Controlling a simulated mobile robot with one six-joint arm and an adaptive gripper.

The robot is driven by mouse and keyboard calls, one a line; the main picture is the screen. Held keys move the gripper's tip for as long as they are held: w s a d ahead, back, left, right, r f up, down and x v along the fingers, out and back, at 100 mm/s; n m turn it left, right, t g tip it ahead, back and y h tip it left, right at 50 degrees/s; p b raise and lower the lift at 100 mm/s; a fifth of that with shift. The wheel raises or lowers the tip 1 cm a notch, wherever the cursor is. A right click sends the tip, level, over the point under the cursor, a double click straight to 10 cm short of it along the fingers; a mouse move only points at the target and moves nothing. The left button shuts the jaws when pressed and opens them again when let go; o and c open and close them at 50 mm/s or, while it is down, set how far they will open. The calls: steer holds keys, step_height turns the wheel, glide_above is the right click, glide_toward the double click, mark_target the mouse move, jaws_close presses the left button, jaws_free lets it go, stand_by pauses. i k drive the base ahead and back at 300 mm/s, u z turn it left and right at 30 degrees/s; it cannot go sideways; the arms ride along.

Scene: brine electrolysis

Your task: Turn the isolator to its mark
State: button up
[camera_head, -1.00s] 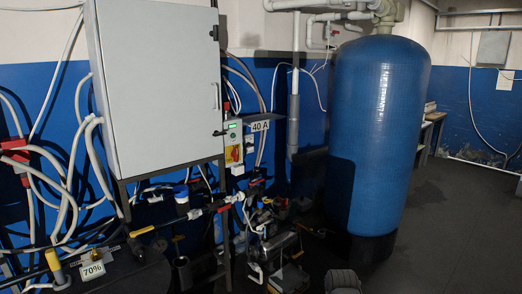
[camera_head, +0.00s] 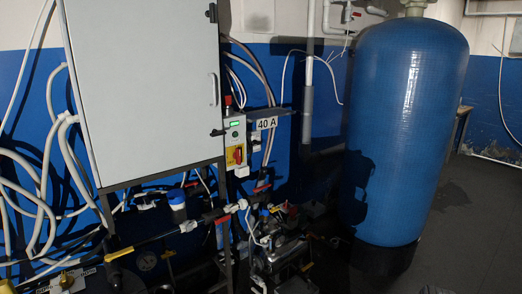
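The isolator (camera_head: 236,155) is a red rotary handle on a yellow plate. It sits low on a narrow grey control box (camera_head: 234,134) at the right side of the big cabinet. The handle looks roughly upright, but its exact angle and any mark are too small to read. A green-lit display (camera_head: 235,123) and a red knob at the top are on the same box. My gripper is not in view.
A large grey cabinet (camera_head: 145,85) stands on legs at left. White hoses (camera_head: 30,190) hang beside it. Pipes and a pump (camera_head: 285,250) crowd the floor below the isolator. A tall blue tank (camera_head: 405,130) stands right, with open dark floor (camera_head: 480,220) beyond.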

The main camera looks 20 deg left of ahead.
mark_target(237, 155)
steer(key=u, duration=0.2)
steer(key=i, duration=1.15)
steer(key=u, duration=0.75)
